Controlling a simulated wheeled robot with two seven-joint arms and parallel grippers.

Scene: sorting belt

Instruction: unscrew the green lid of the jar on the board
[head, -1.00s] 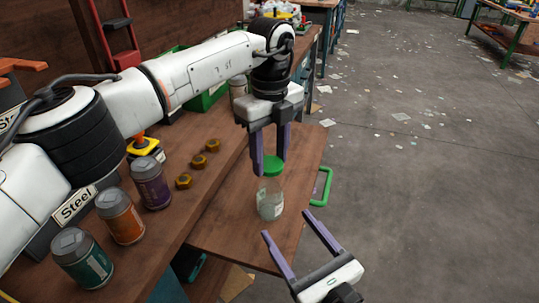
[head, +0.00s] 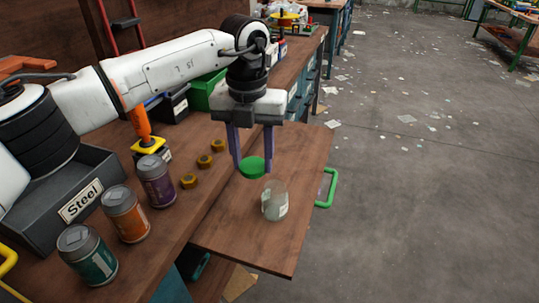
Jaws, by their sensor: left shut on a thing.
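The clear glass jar (head: 275,203) stands upright and open on the wooden board (head: 262,250), with a pale label on its side. The green lid (head: 252,168) is off the jar. My left gripper (head: 252,160) is shut on the lid and holds it above and to the left of the jar, apart from its rim. My right gripper is not in view.
Three lidded cans, teal (head: 88,256), orange (head: 125,214) and purple (head: 156,181), stand on the bench at left. Several brass nuts (head: 204,161) lie nearby. A dark bin marked Steel (head: 80,205) is behind the cans. A green handle (head: 327,188) sticks out at the board's right edge.

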